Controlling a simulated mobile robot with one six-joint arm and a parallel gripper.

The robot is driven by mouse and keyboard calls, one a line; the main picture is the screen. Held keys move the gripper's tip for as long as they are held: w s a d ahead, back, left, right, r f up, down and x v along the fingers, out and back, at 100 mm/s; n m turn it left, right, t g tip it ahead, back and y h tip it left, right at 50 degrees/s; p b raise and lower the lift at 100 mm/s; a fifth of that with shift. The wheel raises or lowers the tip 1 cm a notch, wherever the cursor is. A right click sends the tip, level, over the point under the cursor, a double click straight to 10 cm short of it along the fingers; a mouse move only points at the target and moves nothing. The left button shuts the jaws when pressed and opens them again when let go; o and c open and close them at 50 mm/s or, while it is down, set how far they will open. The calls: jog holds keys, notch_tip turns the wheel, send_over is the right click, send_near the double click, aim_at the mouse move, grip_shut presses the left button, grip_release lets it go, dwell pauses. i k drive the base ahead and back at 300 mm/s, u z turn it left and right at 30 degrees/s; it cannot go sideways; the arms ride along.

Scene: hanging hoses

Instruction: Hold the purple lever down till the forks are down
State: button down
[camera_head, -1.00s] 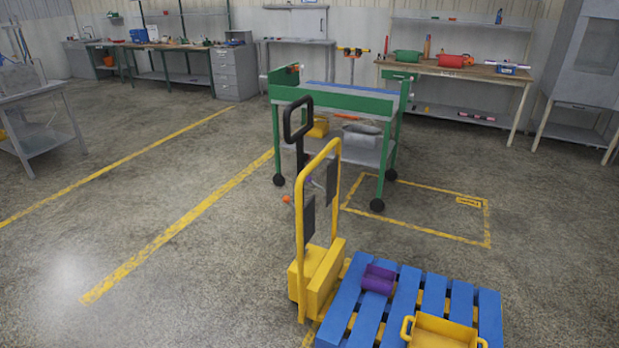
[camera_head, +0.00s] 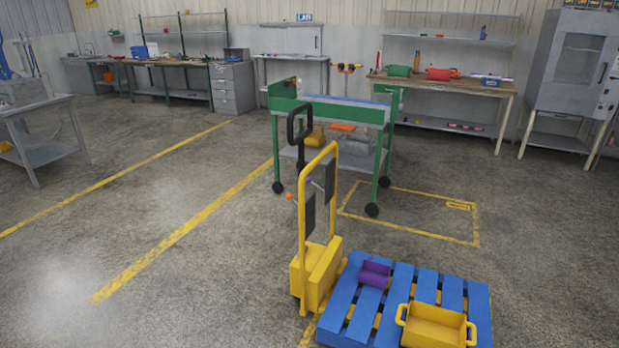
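A yellow pallet truck (camera_head: 318,272) with a tall hoop frame and a black loop handle (camera_head: 299,125) stands at the centre. A tiny purple tip (camera_head: 309,182), which looks like the purple lever's end, shows beside the mast. An orange knob (camera_head: 289,197) is a little lower to its left. The lever's angle is too small to tell. A blue slatted pallet (camera_head: 349,303) lies right of the truck. Yellow shows between its slats, but the forks are mostly hidden and their height is unclear. My gripper is not in view.
The pallet carries a purple part (camera_head: 374,273) and a yellow handled bin (camera_head: 435,330). A green wheeled cart (camera_head: 329,112) stands close behind the truck. Workbenches line the back wall. The floor (camera_head: 170,200) left of the truck is open, with yellow lines.

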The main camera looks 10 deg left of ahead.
aim_at(308, 180)
jog(key=u, duration=0.45)
jog(key=i, duration=0.7)
jog(key=u, duration=0.9)
jog(key=i, duration=0.65)
jog(key=u, duration=0.5)
jog(key=i, duration=1.65)
jog(key=z, duration=0.3)
jog(key=i, duration=0.95)
jog(key=z, duration=0.35)
